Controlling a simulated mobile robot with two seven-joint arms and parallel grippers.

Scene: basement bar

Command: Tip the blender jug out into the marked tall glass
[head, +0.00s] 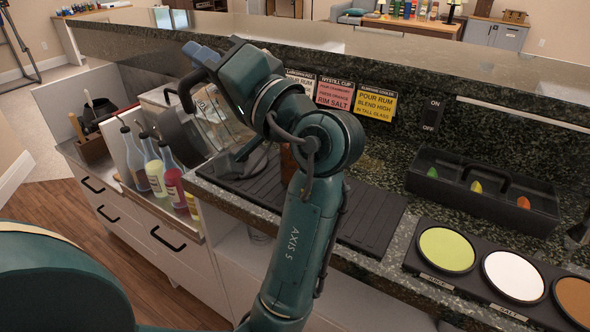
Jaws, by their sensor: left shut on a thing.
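My left gripper (198,68) is shut on the blender jug (213,118) near its dark handle, above the left part of the black ribbed bar mat. The jug is clear with markings on its side and looks tilted. My wrist hides part of it, and I cannot tell what is inside or whether anything flows out. A clear glass shape shows low beside the jug, just above the mat; I cannot tell whether it is the marked tall glass. My right gripper is not in view.
The bar mat (372,215) is bare to the right of my arm. A black garnish tray (480,205) and round rimming dishes (446,249) are at right. Recipe cards (375,105) hang on the raised bar wall behind.

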